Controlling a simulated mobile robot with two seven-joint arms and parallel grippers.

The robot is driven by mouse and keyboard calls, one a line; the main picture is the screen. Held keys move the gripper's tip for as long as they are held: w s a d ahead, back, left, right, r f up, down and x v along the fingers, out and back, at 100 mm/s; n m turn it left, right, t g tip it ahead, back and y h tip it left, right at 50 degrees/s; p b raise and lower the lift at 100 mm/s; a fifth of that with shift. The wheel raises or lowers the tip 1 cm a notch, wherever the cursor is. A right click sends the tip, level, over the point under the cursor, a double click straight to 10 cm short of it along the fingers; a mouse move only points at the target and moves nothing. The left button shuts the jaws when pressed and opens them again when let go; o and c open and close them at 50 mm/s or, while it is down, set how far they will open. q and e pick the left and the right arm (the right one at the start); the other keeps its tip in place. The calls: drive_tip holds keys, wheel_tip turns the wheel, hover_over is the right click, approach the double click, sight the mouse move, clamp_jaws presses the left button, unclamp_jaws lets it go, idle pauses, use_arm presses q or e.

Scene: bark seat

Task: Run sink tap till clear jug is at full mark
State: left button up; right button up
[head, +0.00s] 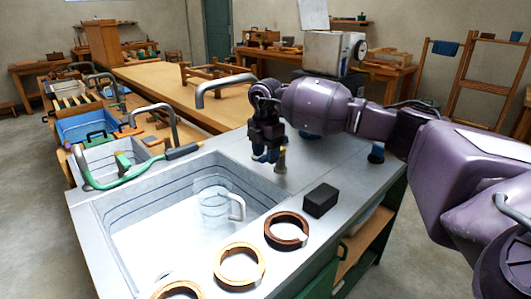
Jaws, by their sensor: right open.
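The clear jug (211,204) stands upright in the sink basin (130,235), toward its right side, with its pale handle facing right. I cannot make out a water level or a full mark on it. A small tan tap handle (281,160) stands on the counter just right of the fingertips. My right gripper (266,156) points down beside it, open, with nothing visible between its fingers. I see no clear stream of water. My left gripper is out of view.
Several rings (239,263) lie along the counter's front edge. A black block (320,200) sits right of the basin, and a small dark-blue-topped item (376,153) stands farther right. A long wooden bench (185,95) stands behind.

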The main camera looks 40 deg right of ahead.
drive_tip(key=shift+c, duration=0.5)
clamp_jaws()
